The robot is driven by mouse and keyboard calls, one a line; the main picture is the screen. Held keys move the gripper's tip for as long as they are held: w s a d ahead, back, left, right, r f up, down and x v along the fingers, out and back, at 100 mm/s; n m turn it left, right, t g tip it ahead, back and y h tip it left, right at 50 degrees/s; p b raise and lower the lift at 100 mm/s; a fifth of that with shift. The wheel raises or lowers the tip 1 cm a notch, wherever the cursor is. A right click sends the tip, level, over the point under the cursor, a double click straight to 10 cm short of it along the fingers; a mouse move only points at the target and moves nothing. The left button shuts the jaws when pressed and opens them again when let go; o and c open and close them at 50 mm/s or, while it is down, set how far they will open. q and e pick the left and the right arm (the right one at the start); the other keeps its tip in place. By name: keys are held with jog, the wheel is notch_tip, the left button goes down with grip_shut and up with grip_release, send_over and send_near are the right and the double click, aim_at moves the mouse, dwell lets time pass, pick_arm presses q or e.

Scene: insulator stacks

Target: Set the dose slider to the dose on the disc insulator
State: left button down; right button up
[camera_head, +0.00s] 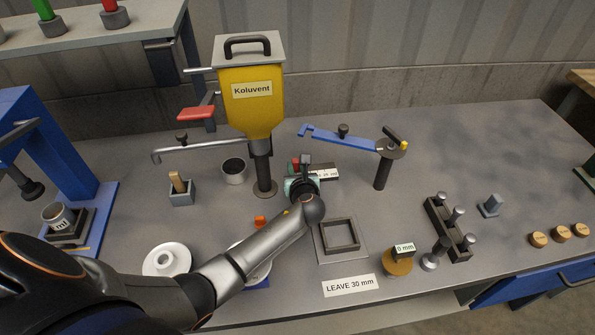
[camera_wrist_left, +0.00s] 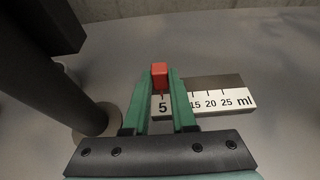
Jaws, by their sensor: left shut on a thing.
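The dose slider is a scale plate with a red knob, at the foot of the yellow Koluvent hopper (camera_head: 250,95). In the left wrist view the scale (camera_wrist_left: 225,100) reads 5, 15, 20, 25 ml, and a finger covers part of it. The red knob (camera_wrist_left: 160,76) stands at the 5 mark, between the green fingers of my left gripper (camera_wrist_left: 161,88), which is shut on it. In the head view my left gripper (camera_head: 302,180) partly covers the scale (camera_head: 325,172). A white disc insulator (camera_head: 167,261) lies front left; no dose is legible on it. A second white disc is mostly behind my left forearm.
The hopper's dark post stands close left of my gripper. A blue lever (camera_head: 340,138) on a post is to the right. A square frame (camera_head: 340,236), a "LEAVE 30 mm" label (camera_head: 350,286) and a "0 mm" gauge (camera_head: 398,262) lie in front. A blue press (camera_head: 55,150) stands left.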

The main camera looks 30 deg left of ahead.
pick_arm(q)
jog(key=shift+s+a, duration=0.1)
jog(key=shift+a, duration=0.2)
jog(key=c, duration=0.7)
grip_release()
jog(key=shift+d, duration=0.1)
jog(key=shift+s+d+r, duration=0.1)
jog(key=shift+s+d, duration=0.05)
jog(key=p+v, duration=0.1)
jog(key=v, duration=1.1)
jog(key=shift+p, duration=0.35)
